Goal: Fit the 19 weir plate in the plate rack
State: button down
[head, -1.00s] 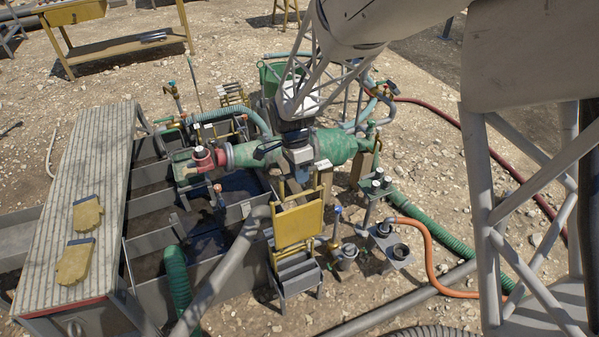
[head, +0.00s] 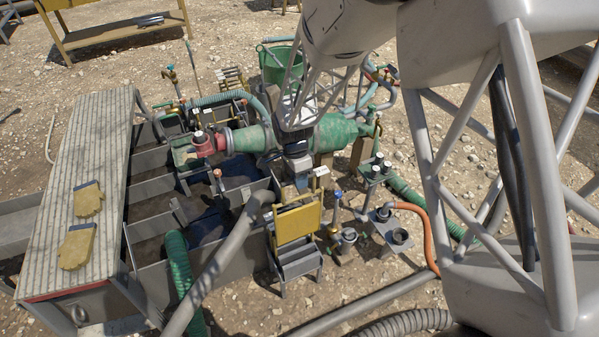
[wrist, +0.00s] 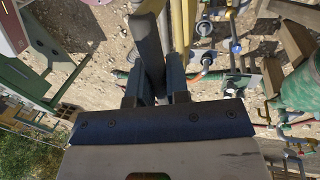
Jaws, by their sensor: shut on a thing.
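My gripper (head: 301,188) is just above the plate rack, low in the middle of the head view. It is shut on a yellow weir plate (head: 297,221), held by its top. The plate is upright, its face towards the head camera. The plate rack (head: 300,266) is a grey stepped frame; the plate's lower part overlaps it, and I cannot tell how deep it sits in a slot. White tags stick up beside my gripper. No number is legible. In the wrist view my gripper's dark fingers (wrist: 155,90) are close together, with a yellow edge (wrist: 184,28) just beyond them.
A green pump body (head: 335,135) and a thick grey pipe (head: 225,262) lie close to the rack. To the left are a tank with grey partitions and a ribbed bench top (head: 80,150) with yellow gloves (head: 88,199). Valves and an orange hose (head: 428,232) stand at right.

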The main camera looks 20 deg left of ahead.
send_over(299, 230)
notch_tip(299, 230, down, 12)
dwell(0.8)
jog(key=shift+d+f, duration=0.1)
jog(key=shift+f, duration=0.05)
dwell(0.9)
notch_tip(299, 230, down, 6)
dwell(1.1)
jog(key=shift+f, duration=4.25)
